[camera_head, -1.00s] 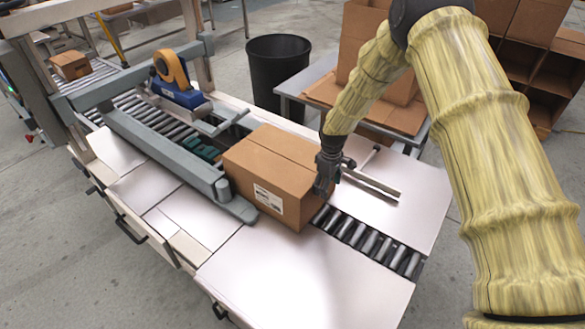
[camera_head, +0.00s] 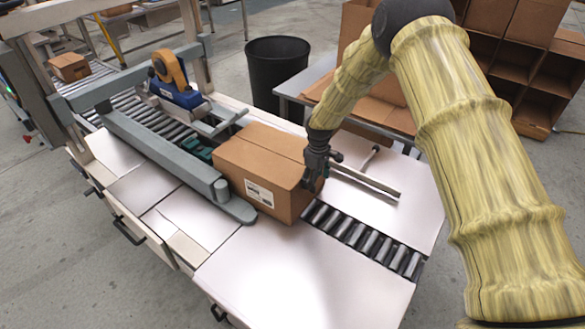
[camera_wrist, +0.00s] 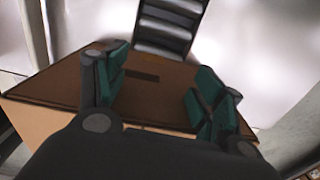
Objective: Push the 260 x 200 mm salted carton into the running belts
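The brown carton (camera_head: 262,172) with a white label sits on the roller conveyor, at the mouth between the grey side rails. Green belts (camera_head: 199,152) show just beyond its far left end. My gripper (camera_head: 312,183) is at the carton's near right end, against or very close to that face. In the wrist view, my gripper (camera_wrist: 152,92) has its two green-padded fingers apart, with nothing gripped between them. The carton's brown face (camera_wrist: 60,95) lies behind the fingers. Whether the fingertips touch it is hard to tell.
A blue and orange tape head (camera_head: 177,85) stands over the rollers beyond the belts. A grey guide bar (camera_head: 365,180) lies right of my gripper. Bare rollers (camera_head: 365,240) lie behind the carton. A black bin (camera_head: 277,65) and a table with cardboard stand at the back.

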